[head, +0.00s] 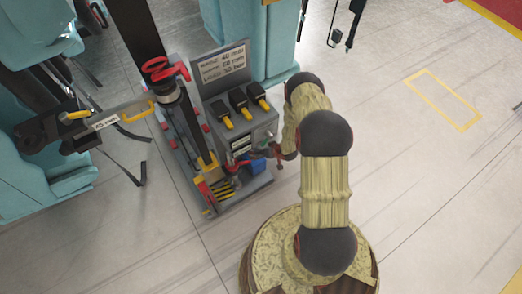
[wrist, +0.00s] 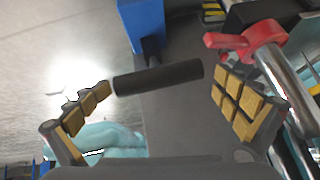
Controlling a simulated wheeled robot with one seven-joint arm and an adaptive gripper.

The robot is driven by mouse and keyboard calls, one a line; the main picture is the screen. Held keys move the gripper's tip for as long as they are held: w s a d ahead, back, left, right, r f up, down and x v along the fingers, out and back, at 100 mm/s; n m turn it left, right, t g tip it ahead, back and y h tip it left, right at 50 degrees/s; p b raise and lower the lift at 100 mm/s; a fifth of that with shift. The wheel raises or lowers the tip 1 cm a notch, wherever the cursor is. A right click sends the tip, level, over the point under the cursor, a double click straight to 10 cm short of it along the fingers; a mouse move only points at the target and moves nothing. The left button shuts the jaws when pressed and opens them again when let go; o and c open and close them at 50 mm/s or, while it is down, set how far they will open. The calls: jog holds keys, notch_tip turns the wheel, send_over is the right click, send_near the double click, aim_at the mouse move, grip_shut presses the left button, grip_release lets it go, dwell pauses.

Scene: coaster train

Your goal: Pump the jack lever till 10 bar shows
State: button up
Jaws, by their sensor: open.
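A black cylindrical grip (wrist: 160,76), seemingly the end of the jack lever, lies crosswise between the tan finger pads of my gripper (wrist: 164,88) in the wrist view. My gripper is open, with one finger near each end of the grip; I cannot tell whether the right pad touches it. In the head view my gripper (head: 276,152) is beside the jack unit (head: 252,186), low at its right side, partly hidden by my arm. A small display panel (head: 241,144) is on the unit's front; its pressure reading is too small to read.
A red valve knob (wrist: 250,40) and a chrome cylinder (wrist: 285,82) are close to my right finger. A blue block (wrist: 142,22) is beyond the grip. A sign (head: 222,67) and several black devices with yellow handles top the unit. Open floor (head: 420,160) lies right.

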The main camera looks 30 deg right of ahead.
jog(key=v, duration=1.1)
jog(key=shift+c, duration=0.3)
